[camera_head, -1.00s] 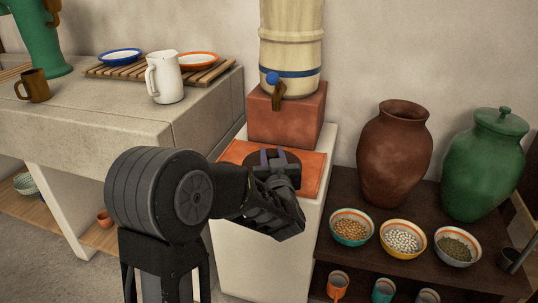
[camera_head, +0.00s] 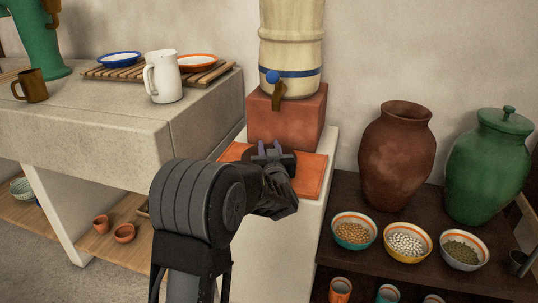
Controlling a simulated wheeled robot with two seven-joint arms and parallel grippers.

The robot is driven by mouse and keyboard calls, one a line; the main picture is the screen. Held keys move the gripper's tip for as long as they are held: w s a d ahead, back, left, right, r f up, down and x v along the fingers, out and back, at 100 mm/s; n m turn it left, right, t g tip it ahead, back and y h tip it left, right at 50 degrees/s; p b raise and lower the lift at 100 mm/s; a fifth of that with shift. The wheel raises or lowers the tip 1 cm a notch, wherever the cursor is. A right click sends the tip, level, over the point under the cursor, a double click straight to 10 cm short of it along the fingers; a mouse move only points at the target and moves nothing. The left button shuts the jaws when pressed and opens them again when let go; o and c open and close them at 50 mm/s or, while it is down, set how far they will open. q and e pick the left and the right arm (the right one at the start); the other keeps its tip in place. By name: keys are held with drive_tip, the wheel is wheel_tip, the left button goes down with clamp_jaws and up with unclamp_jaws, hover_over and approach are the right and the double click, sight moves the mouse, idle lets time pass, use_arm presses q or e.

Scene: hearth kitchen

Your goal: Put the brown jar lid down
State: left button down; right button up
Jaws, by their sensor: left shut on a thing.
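The brown jar lid (camera_head: 249,156) shows as a dark disc, partly hidden by my left gripper (camera_head: 268,151). My left gripper is shut on it at its top, over the orange tray-like slab on the white stand. The lid is low over the slab; I cannot tell whether it touches it. The brown jar (camera_head: 396,157) stands lidless on the dark shelf to the right. My right gripper is not in view.
The orange slab (camera_head: 310,176) lies before a terracotta block (camera_head: 296,116) bearing a cream water dispenser (camera_head: 291,38). Left is a stone counter (camera_head: 95,125) with a white pitcher (camera_head: 163,78). Right, a green lidded jar (camera_head: 486,170) and several bowls stand on the shelf.

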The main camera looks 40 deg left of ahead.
use_arm(q)
drive_tip(key=shift+f, duration=0.25)
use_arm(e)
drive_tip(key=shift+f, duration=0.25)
use_arm(q)
drive_tip(key=shift+f, duration=0.15)
drive_tip(key=c, duration=1.1)
unclamp_jaws()
drive_tip(key=shift+o, duration=0.2)
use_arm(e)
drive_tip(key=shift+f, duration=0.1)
use_arm(q)
drive_tip(key=shift+r, duration=0.2)
drive_tip(key=p+v, duration=0.3)
drive_tip(key=v, duration=0.8)
drive_tip(key=shift+s+d+f, duration=0.1)
drive_tip(key=shift+s+d, duration=0.25)
drive_tip(key=shift+s, duration=0.05)
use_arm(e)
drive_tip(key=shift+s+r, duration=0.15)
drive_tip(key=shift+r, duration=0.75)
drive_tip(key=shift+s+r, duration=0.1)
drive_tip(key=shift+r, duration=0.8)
